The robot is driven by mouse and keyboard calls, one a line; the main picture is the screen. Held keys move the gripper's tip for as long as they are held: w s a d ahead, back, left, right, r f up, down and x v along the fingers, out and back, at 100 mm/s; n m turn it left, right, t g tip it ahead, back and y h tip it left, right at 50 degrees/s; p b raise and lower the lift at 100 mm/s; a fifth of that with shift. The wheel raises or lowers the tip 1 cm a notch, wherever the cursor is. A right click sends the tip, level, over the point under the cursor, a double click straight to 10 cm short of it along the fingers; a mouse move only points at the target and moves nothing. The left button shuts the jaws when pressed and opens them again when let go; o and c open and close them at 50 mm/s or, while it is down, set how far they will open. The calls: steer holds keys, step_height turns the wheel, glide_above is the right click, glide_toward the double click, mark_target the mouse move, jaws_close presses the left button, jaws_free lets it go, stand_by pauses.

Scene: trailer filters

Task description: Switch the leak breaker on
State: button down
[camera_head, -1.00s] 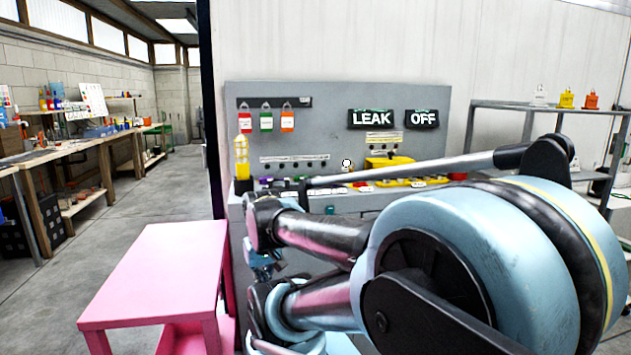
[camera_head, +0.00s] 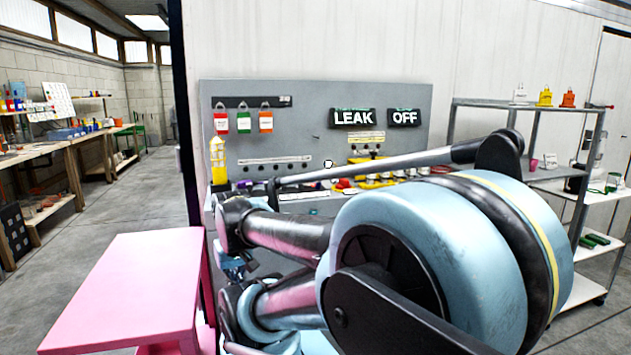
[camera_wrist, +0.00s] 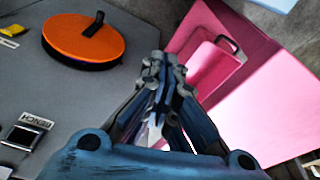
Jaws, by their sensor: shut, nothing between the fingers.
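A grey panel (camera_head: 300,125) in the head view carries a black LEAK sign (camera_head: 352,117) and a black OFF sign (camera_head: 404,117). I cannot make out which part is the leak breaker; my arm hides much of the bench below the panel. In the wrist view, my gripper (camera_wrist: 165,62) is shut and empty. It hangs between a grey surface (camera_wrist: 45,85) on the left and a pink stand (camera_wrist: 265,100) on the right. A small black switch-like part (camera_wrist: 22,136) with a BENCH label (camera_wrist: 36,120) sits at lower left.
An orange disc (camera_wrist: 82,38) with a black handle lies left of my gripper. In the head view, the pink stand (camera_head: 140,270) is at front left. Red, green and orange tags (camera_head: 243,122) hang on the panel. A metal shelf (camera_head: 520,108) stands right; open floor is left.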

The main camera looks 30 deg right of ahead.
steer(key=shift+w, duration=0.15)
steer(key=w+d+r+m, duration=0.5)
steer(key=d+r+m, duration=0.2)
steer(key=r+m, duration=0.25)
steer(key=w+d+r+m, duration=0.5)
steer(key=d+r+m, duration=0.25)
steer(key=m, duration=0.35)
steer(key=d+r+m, duration=0.5)
steer(key=d+m, duration=0.4)
steer(key=d, duration=0.1)
steer(key=d+r+m+g, duration=0.1)
steer(key=d+r+m, duration=0.5)
steer(key=d+m, duration=0.3)
steer(key=shift+w+d+r, duration=0.15)
steer(key=shift+w+d, duration=0.2)
steer(key=shift+d, duration=0.35)
steer(key=shift+m, duration=0.25)
